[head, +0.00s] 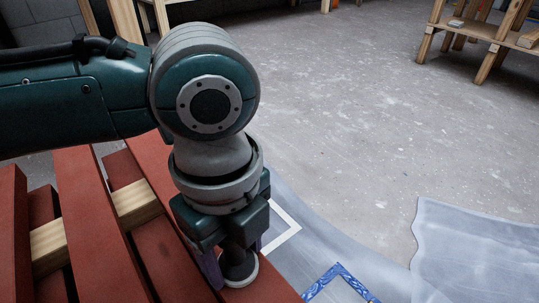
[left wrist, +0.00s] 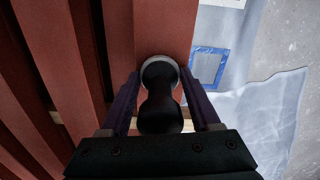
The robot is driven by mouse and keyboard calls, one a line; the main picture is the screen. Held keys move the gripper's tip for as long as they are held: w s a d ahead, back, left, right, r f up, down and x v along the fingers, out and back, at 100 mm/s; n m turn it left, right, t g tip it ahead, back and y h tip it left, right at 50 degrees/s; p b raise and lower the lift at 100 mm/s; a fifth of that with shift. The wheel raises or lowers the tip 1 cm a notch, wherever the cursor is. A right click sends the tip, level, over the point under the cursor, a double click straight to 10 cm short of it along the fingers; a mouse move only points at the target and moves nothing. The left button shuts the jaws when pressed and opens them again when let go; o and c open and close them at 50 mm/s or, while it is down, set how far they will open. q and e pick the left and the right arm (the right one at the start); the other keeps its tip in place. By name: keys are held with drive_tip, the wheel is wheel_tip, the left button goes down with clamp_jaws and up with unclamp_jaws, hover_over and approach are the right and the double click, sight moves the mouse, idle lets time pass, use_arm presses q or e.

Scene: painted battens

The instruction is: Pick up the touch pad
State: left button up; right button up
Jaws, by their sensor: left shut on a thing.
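The touch pad (head: 240,273) has a dark, waisted handle and a pale-rimmed round base. It stands upright at the red batten (head: 263,292) on the right of the red boards. I cannot tell whether its base touches the wood. In the left wrist view the touch pad (left wrist: 160,112) lies between purple fingers, seen from above its handle. My left gripper (head: 236,258) points down and is shut on it; the gripper also shows in the left wrist view (left wrist: 160,80). The wrist hides part of the handle in the head view. My right gripper is not in view.
Several red battens (head: 90,215) lie side by side over a bare wood crosspiece (head: 140,203), with gaps between. A blue-taped frame (head: 340,284) and a clear plastic sheet (head: 470,250) lie on the floor at right.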

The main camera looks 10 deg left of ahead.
use_arm(q)
drive_tip(key=shift+c, duration=0.6)
drive_tip(key=shift+r, duration=0.1)
wheel_tip(320, 180, up, 20)
drive_tip(key=p, duration=1.4)
drive_tip(key=shift+p, duration=0.3)
